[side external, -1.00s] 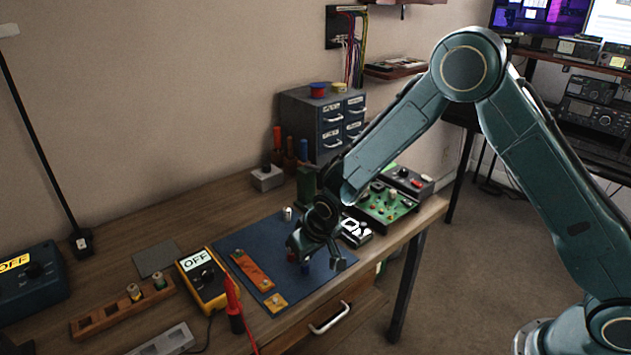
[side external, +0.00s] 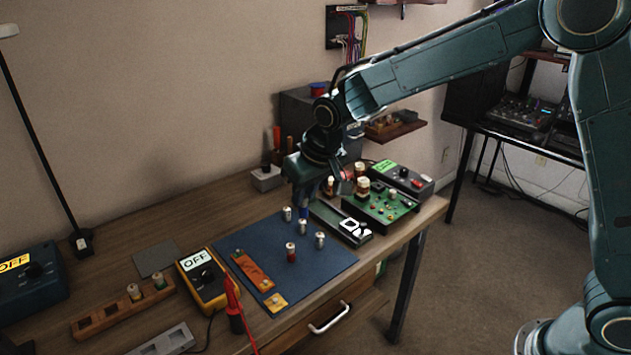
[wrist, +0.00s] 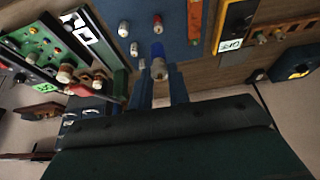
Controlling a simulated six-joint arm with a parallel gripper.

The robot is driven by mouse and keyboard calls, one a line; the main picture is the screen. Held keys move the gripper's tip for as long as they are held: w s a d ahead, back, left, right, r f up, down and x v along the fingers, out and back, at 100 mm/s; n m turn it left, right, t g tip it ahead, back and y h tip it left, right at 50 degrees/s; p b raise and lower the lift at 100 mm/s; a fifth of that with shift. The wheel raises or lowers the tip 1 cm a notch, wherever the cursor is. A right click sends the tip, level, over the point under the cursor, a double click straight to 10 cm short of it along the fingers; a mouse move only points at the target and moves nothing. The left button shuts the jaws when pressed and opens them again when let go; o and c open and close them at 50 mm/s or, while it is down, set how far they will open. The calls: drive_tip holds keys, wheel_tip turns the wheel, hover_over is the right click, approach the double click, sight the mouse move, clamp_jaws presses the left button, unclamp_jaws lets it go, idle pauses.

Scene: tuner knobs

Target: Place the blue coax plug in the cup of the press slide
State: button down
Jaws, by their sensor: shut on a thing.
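My gripper (side external: 304,208) is shut on the blue coax plug (side external: 304,214), over the back part of the blue mat. In the wrist view the plug (wrist: 158,70) sits between the two fingers, its blue part pointing away from the camera and its metal end nearer. The press looks to be the long dark green frame (side external: 326,216) just right of my gripper; it also shows in the wrist view (wrist: 117,75), left of the plug. The plug is apart from it. I cannot make out the cup of its slide.
Other plugs stand on the mat (side external: 260,236): a red-banded one (side external: 291,252) and grey ones (side external: 320,240), (side external: 287,213). A green circuit board (side external: 382,207) with knobs is right of the press. A yellow meter (side external: 203,280) is at left. The mat's front right is clear.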

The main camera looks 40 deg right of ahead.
drive_tip(key=shift+r, duration=1.45)
drive_tip(key=w+a+f, duration=0.1)
drive_tip(key=a+f, duration=0.4)
drive_tip(key=a, duration=0.4)
drive_tip(key=w+a+f, duration=0.1)
drive_tip(key=a+f, duration=0.3)
drive_tip(key=a, duration=0.5)
drive_tip(key=w+a+f, duration=0.1)
drive_tip(key=a+f, duration=0.4)
drive_tip(key=a, duration=0.4)
drive_tip(key=shift+f, duration=0.3)
drive_tip(key=shift+d, duration=0.1)
drive_tip(key=d, duration=4.3)
drive_tip(key=shift+d, duration=0.25)
